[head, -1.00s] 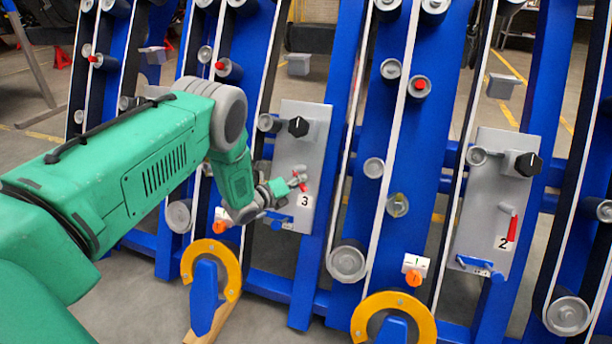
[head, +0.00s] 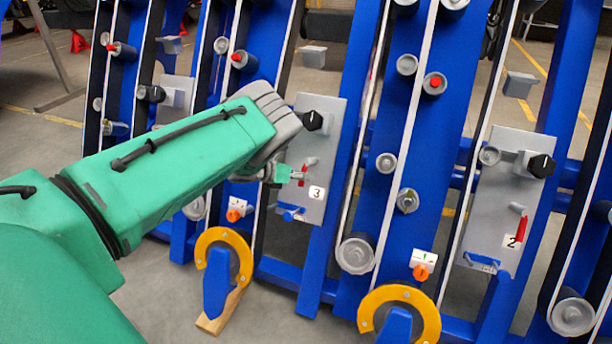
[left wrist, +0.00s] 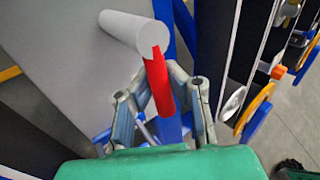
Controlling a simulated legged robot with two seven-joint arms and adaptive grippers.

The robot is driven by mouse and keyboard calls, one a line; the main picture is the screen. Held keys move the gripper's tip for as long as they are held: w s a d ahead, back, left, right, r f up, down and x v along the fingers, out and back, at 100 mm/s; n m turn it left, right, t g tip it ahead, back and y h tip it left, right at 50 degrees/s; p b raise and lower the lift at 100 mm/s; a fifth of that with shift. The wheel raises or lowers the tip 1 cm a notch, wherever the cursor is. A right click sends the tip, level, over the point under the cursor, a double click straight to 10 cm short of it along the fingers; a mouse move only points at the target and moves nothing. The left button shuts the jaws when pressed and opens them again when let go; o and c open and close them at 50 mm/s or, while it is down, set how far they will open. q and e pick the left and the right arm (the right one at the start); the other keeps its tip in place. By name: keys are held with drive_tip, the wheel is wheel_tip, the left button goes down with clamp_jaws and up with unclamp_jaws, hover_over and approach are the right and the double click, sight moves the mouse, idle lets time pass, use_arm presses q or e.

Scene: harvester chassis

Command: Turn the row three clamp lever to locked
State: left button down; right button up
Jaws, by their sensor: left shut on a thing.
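The row three clamp lever (head: 303,177) is a small red handle on a grey pivot on the grey plate (head: 333,130) marked 3. In the left wrist view the red lever (left wrist: 159,84) runs down from its thick grey pivot (left wrist: 135,33) in between my two fingers. My left gripper (head: 299,175) is shut on the lever, reaching it from the left. In the head view my wrist hides part of the gripper and the plate's left edge. A black knob (head: 313,121) sits above the lever. My right gripper is not in view.
Sloping blue frames (head: 335,225) with rollers and belts surround the plate. A second plate (head: 498,170), marked 2, with its own red lever (head: 521,229), is at the right. Yellow curved guards (head: 246,255) stand low in front. An orange knob (head: 234,215) is below my forearm.

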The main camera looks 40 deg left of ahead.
use_arm(q)
drive_tip(key=shift+s+a+f, duration=0.2)
idle(0.4)
drive_tip(key=c, duration=1.5)
unclamp_jaws()
drive_tip(key=shift+r, duration=0.1)
drive_tip(key=shift+s+a+r, duration=0.1)
drive_tip(key=v, duration=1.1)
drive_tip(key=shift+s+a+r, duration=0.1)
drive_tip(key=shift+s+a, duration=0.1)
